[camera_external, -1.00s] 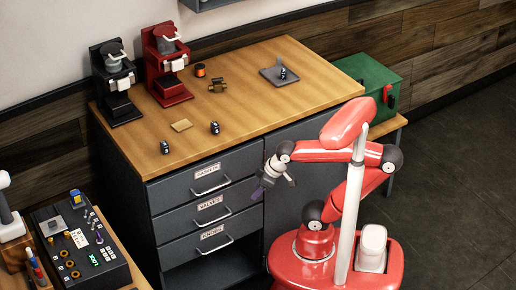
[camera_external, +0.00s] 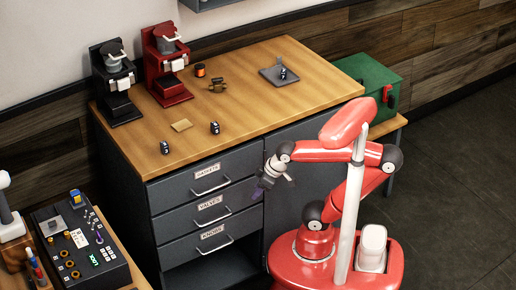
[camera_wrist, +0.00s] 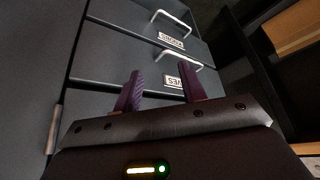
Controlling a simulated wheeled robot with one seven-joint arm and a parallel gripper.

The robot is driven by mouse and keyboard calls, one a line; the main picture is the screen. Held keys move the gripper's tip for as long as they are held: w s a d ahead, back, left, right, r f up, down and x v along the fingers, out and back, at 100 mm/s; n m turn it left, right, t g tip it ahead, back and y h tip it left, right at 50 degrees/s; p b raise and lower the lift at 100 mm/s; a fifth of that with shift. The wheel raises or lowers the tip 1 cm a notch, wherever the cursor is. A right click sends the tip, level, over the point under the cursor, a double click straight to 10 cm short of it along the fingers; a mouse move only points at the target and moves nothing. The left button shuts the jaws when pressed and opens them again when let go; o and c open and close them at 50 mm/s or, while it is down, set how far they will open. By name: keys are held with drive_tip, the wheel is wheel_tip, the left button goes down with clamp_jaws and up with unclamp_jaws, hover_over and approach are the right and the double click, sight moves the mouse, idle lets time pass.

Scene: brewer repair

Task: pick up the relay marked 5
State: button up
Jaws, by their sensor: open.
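Small black relays stand on the wooden workbench top (camera_external: 250,110). One relay (camera_external: 164,147) is near the front left edge, and another relay (camera_external: 215,128) is to its right. A third relay (camera_external: 283,74) is on a grey tray (camera_external: 270,72) at the back right. The marks on them are too small to read, so I cannot tell which is marked 5. My gripper (camera_external: 262,190) is open and empty in front of the drawers, below the bench top. In the wrist view its two purple fingers (camera_wrist: 158,90) stand apart with nothing between them.
Black (camera_external: 115,85) and red (camera_external: 166,65) brewers stand at the back left. The grey drawers (camera_external: 208,190) have bar handles. A green box (camera_external: 368,85) is at the right. A control panel (camera_external: 80,240) is at the lower left. The bench middle is mostly free.

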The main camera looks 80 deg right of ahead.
drive_tip(key=shift+o, duration=1.4)
wheel_tip(320, 180, up, 32)
drive_tip(key=n+g+y, duration=0.1)
drive_tip(key=n+y, duration=0.4)
drive_tip(key=n, duration=0.4)
hover_over(216, 124)
drive_tip(key=s+d, duration=0.2)
drive_tip(key=shift+f, duration=2.1)
drive_tip(key=x, duration=0.2)
drive_tip(key=b+x, duration=0.1)
drive_tip(key=x, duration=0.2)
drive_tip(key=d+f+b+x, duration=0.1)
drive_tip(key=x, duration=0.2)
drive_tip(key=shift+s+d+r, duration=0.1)
drive_tip(key=shift+s+d, duration=0.05)
drive_tip(key=shift+s, duration=0.15)
drive_tip(key=c, duration=1.1)
